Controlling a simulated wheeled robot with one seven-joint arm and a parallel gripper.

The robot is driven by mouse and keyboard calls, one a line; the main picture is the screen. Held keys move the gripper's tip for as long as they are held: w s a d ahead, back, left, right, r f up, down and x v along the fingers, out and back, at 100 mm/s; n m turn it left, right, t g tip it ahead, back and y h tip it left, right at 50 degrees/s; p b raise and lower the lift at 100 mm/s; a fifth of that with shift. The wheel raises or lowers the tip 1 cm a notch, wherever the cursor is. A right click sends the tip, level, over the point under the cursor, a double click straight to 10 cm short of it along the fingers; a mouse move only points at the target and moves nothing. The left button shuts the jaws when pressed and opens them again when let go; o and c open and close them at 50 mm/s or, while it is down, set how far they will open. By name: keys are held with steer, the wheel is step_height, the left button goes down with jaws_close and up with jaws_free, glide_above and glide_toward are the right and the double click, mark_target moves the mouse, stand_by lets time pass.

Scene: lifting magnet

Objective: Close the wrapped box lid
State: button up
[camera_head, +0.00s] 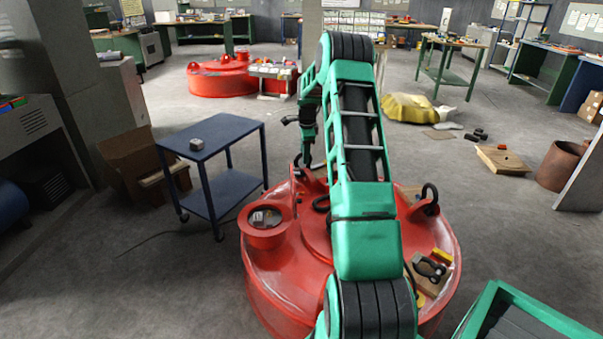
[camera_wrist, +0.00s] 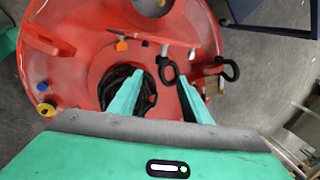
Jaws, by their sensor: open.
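A large round red lifting magnet (camera_head: 290,275) stands on the floor in front of me, partly hidden by my arm. A red cup-shaped housing (camera_head: 265,237) with grey parts inside sits on its left side. My gripper (camera_wrist: 160,75) is open, with its two green fingers apart over the magnet. Below the fingers, a round opening holds coiled black cable (camera_wrist: 146,101). A black ring (camera_wrist: 168,70) shows between the fingertips. I cannot clearly make out a wrapped box or its lid in either view.
A blue cart (camera_head: 213,134) stands left of the magnet with a small grey object on top. Cardboard boxes (camera_head: 135,155) lie behind it. A dark clamp-like tool (camera_head: 430,268) lies on the magnet's right side.

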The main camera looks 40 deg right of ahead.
steer(key=x, duration=1.1)
steer(key=shift+w+d+f, duration=0.15)
steer(key=shift+d+f, duration=0.05)
steer(key=shift+d, duration=0.05)
steer(key=shift+c, duration=0.6)
